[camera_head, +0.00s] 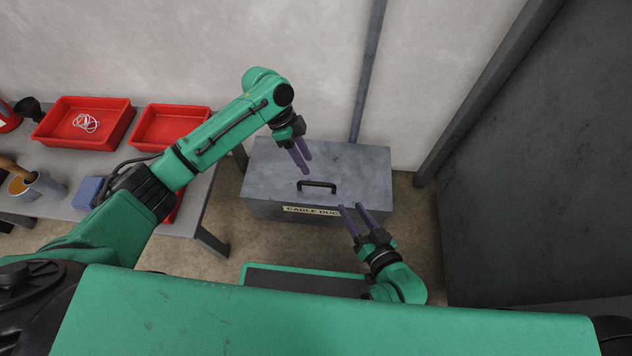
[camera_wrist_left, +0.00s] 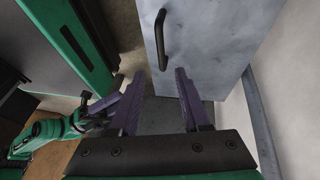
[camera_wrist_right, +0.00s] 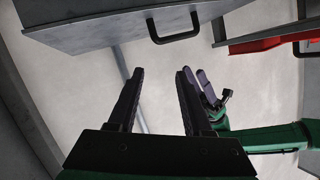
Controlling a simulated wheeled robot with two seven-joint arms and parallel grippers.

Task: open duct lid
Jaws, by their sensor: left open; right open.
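The grey cable duct box (camera_head: 262,208) stands on the floor against the wall. Its flat lid (camera_head: 345,162) is closed and carries a black handle (camera_head: 317,185) near the front edge. The handle also shows in the left wrist view (camera_wrist_left: 160,38) and the right wrist view (camera_wrist_right: 173,28). My left gripper (camera_head: 304,163) is open and empty above the lid, a little up and left of the handle. My right gripper (camera_head: 352,207) is open and empty at the front right of the box, beside its label (camera_head: 308,210). Neither gripper touches the handle.
A grey workbench (camera_head: 80,162) stands to the left with red trays (camera_head: 88,122) (camera_head: 170,126), a blue block (camera_head: 88,192) and a grey cup (camera_head: 48,187). A dark panel (camera_head: 540,160) stands at the right. A conduit (camera_head: 368,70) runs up the wall behind the box.

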